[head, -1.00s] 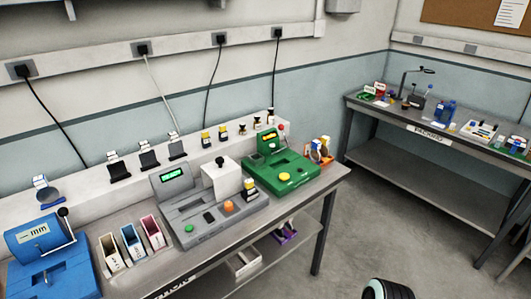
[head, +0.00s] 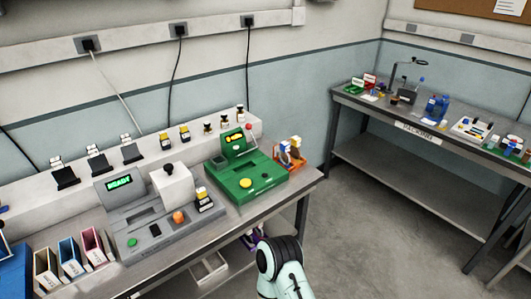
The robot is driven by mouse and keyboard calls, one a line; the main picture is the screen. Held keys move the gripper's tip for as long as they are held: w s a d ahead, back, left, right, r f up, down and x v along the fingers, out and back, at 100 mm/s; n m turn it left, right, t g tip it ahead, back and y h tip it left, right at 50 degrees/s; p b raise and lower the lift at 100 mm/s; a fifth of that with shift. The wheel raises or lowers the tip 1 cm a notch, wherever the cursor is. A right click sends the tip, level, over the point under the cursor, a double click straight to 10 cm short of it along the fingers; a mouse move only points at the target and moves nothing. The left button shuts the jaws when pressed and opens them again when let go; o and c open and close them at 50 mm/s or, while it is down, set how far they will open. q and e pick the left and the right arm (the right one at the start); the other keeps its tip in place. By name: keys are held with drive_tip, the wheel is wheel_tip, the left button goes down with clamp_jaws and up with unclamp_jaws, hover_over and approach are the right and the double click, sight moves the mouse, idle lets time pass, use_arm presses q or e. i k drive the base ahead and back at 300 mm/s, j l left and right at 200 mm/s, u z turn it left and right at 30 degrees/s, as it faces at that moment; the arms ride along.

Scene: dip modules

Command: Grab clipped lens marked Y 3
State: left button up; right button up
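I cannot read a Y 3 mark on any part, so I cannot tell which one is the clipped lens. Small parts stand along the white ledge behind the bench: two yellow-topped ones (head: 175,137) and several dark ones with pale or brown tops (head: 224,122). A dark part with a yellow top and a white label (head: 204,199) sits at the right end of the grey machine (head: 150,225). Neither gripper shows; only a pale green link of my arm is in view at the bottom centre.
A green machine (head: 245,180) with a lit display stands right of the grey one. Narrow bins (head: 70,257) stand at the lower left. An orange rack (head: 289,152) is at the bench's right end. A packing bench (head: 420,125) stands beyond open floor.

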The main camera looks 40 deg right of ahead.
sight(284, 159)
drive_tip(key=l+u, duration=0.2)
drive_tip(key=l, duration=0.15)
drive_tip(key=k+l+u, duration=0.2)
drive_tip(key=l, duration=0.15)
drive_tip(key=l+u, duration=0.2)
drive_tip(key=l, duration=0.15)
drive_tip(key=k+l+u, duration=0.1)
drive_tip(key=l, duration=0.25)
drive_tip(key=k+l, duration=0.15)
drive_tip(key=l, duration=0.15)
drive_tip(key=k+l+u, duration=0.15)
drive_tip(key=l, duration=0.2)
